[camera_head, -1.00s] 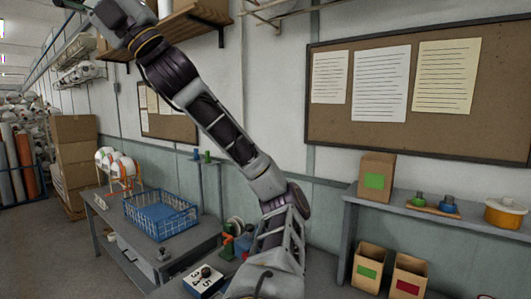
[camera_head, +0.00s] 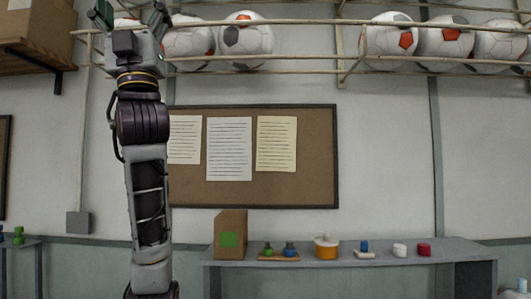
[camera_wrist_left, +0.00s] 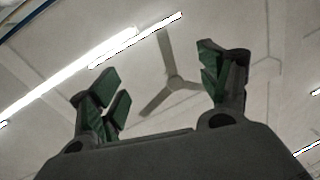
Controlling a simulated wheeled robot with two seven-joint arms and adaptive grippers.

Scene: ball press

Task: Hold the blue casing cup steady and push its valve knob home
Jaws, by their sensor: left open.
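A small blue cup-like piece with a darker top (camera_head: 290,249), which looks like the blue casing cup, stands on a tan board on the grey bench in the head view. A green piece (camera_head: 267,250) of similar shape stands just left of it. The pieces are too small to tell how far any knob stands out. My left gripper (camera_head: 130,14) is high at the upper left, pointing up, far from the bench. In the left wrist view it is open and empty (camera_wrist_left: 163,76) against the ceiling. My right gripper is not in view.
The grey bench (camera_head: 460,250) also holds a cardboard box with a green square (camera_head: 230,234), an orange pot (camera_head: 327,247), a blue piece on a white base (camera_head: 364,247), a white piece (camera_head: 399,250) and a red one (camera_head: 424,249). A ball rack (camera_head: 300,65) runs above, near my gripper.

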